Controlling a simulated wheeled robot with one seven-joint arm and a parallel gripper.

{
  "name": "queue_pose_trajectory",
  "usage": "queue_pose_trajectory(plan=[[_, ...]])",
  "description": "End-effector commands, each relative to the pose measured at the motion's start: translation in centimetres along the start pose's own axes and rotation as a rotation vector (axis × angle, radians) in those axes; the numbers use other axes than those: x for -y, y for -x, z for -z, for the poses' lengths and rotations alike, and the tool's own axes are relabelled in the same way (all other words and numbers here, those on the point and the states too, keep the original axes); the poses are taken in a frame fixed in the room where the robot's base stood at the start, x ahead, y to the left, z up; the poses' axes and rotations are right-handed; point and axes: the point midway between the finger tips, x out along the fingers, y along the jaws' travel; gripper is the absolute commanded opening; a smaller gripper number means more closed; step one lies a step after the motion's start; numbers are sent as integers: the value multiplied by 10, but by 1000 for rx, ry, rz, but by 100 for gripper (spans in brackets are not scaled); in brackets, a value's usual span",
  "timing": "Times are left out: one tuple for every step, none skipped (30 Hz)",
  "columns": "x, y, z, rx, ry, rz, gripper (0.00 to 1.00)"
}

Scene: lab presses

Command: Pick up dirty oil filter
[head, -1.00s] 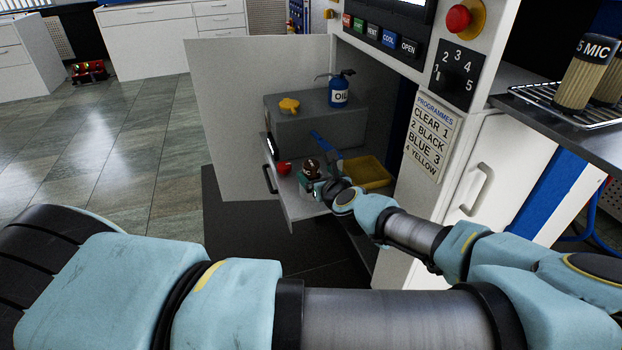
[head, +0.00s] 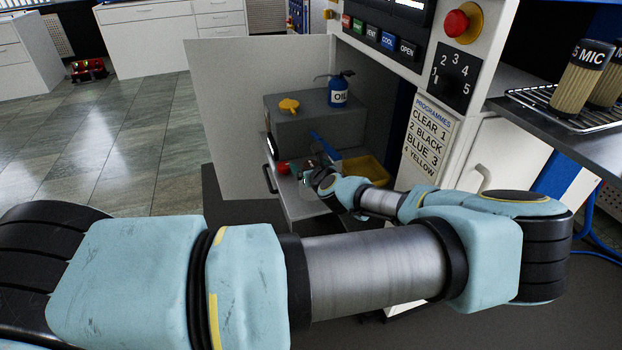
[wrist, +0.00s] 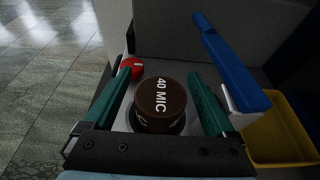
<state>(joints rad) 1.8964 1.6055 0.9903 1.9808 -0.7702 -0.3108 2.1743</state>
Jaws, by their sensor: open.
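The dirty oil filter (wrist: 160,98) is a dark brown cylinder marked "40 MIC". In the wrist view it stands upright between the two green fingers of my gripper (wrist: 162,95). The fingers are open, one on each side of it, and I cannot see contact. In the head view my gripper (head: 312,180) is over the pulled-out drawer or shelf in the open cabinet. There the filter is mostly hidden by my gripper and arm.
A red round object (wrist: 132,67) is close to my left finger. A blue-handled tool (wrist: 228,60) and a yellow tray (wrist: 280,130) are at the right. A blue oil can (head: 340,90) and a yellow item (head: 289,105) stand on a grey box (head: 310,128). The cabinet door (head: 240,150) is open.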

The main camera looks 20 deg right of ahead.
Motion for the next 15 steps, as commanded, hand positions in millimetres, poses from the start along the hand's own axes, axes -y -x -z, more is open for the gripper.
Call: queue_pose_trajectory(plan=[[0,0,0,0,0,0,90],[0,0,0,0,0,0,90],[0,0,0,0,0,0,85],[0,0,0,0,0,0,82],[0,0,0,0,0,0,78],[0,0,0,0,0,0,74],[0,0,0,0,1,0,71],[0,0,0,0,1,0,67],[0,0,0,0,1,0,63],[0,0,0,0,1,0,59],[0,0,0,0,1,0,56],[0,0,0,0,1,0,52],[0,0,0,0,1,-1,48],[0,0,0,0,1,0,45],[0,0,0,0,1,0,40]])
